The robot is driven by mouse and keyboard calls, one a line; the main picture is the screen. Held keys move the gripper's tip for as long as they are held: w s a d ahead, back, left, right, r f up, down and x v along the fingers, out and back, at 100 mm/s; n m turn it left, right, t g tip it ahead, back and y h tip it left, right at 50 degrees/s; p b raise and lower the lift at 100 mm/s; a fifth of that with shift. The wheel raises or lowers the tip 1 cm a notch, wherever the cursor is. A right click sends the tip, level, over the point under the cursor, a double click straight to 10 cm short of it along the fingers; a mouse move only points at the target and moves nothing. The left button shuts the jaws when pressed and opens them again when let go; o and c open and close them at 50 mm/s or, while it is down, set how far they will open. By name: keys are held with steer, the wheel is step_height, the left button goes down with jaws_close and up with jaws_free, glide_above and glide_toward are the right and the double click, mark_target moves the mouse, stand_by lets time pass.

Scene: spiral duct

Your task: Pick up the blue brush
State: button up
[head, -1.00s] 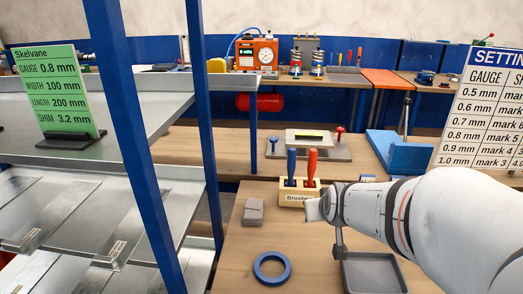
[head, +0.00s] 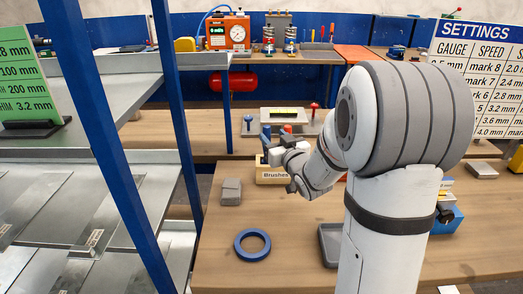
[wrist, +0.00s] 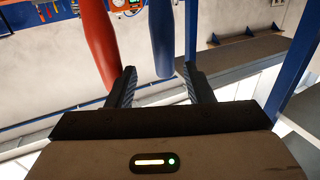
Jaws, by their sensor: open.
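The blue brush (head: 266,134) stands upright in the wooden block labelled Brushes (head: 268,176). The red brush (head: 287,129) stands just right of it. My gripper (head: 272,152) is at the brushes in the head view and hides their lower parts. In the wrist view my gripper (wrist: 160,74) is open, and the end of the blue handle (wrist: 163,35) shows between the two fingers, with a gap to each. The red handle (wrist: 97,38) lies close beside the left finger. I cannot tell whether they touch.
A grey block (head: 231,191) and a blue ring (head: 252,245) lie on the bench (head: 285,220). A grey tray (head: 329,246) is partly behind my arm. Blue rack posts (head: 172,100) stand left. A fixture with a red knob (head: 314,108) is behind the brushes.

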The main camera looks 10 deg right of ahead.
mark_target(269, 134)
steer(key=w, duration=0.1)
steer(key=w+a+p, duration=0.1)
steer(key=w, duration=0.2)
steer(key=shift+w+a+f, duration=0.2)
steer(key=shift+w+a, duration=0.05)
steer(key=shift+w, duration=0.05)
steer(key=shift+c, duration=0.2)
jaws_close()
